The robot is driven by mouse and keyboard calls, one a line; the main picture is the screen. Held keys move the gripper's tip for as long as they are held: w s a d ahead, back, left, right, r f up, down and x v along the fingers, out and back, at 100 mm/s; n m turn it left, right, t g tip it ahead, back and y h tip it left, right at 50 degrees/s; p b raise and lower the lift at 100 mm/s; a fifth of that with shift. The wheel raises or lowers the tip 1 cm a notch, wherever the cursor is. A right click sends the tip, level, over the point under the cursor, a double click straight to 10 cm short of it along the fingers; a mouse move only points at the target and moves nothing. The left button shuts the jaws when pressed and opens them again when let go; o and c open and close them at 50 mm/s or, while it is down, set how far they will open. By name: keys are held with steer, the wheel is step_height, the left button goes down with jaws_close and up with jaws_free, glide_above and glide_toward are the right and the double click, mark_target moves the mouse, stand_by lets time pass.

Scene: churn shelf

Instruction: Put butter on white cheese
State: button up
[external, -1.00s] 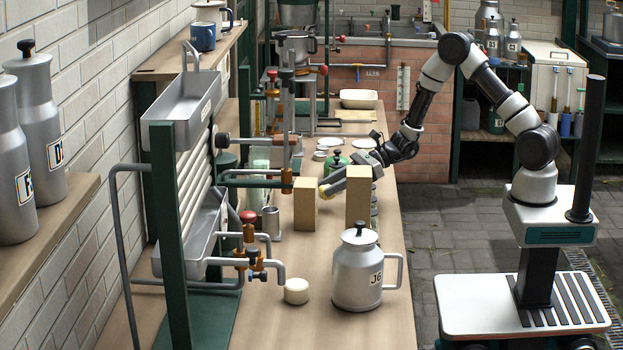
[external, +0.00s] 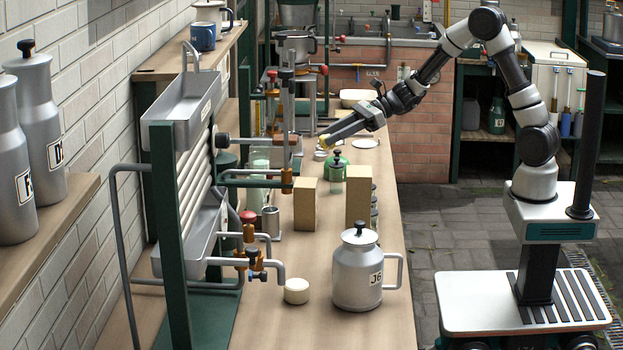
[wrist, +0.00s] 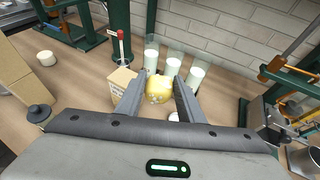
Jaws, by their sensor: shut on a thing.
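The butter is a yellow lump (wrist: 157,88) between my fingers in the wrist view; my gripper (wrist: 160,92) is shut on it. In the external view my gripper (external: 325,143) is above the far half of the bench, with a bit of yellow at its tip. The white cheese (external: 297,291) is a short cream cylinder standing on the near part of the bench, left of the metal jug. It also shows at the upper left of the wrist view (wrist: 46,58), well apart from my gripper. Its top is bare.
Two upright tan blocks (external: 305,204) (external: 358,195) stand between my gripper and the cheese. The metal jug (external: 358,270) is right of the cheese. Pipes and taps (external: 256,265) jut out to its left. A green jar (external: 336,170) and glasses of milk (wrist: 173,66) are near my gripper.

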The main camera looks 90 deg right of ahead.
steer(key=w+a+r+n+g+y, duration=0.35)
steer(key=w+a, duration=0.25)
steer(key=a, duration=0.3)
steer(key=n+g+y+b, duration=0.6)
steer(key=n+g+y, duration=0.2)
steer(key=n+g, duration=0.15)
glide_above(297, 281)
steer(key=d, duration=0.2)
steer(key=f, duration=1.6)
steer(key=shift+a, duration=0.2)
steer(key=shift+a+n+h, duration=0.25)
steer(key=shift+a+n, duration=0.05)
steer(key=shift+a, duration=0.05)
steer(key=shift+a+r+h, duration=0.15)
steer(key=shift+a+h, duration=0.2)
steer(key=shift+h, duration=0.75)
steer(key=shift+a+h, duration=0.15)
steer(key=shift+h, duration=0.25)
steer(key=shift+f+b, duration=0.35)
steer(key=shift+f, duration=0.6)
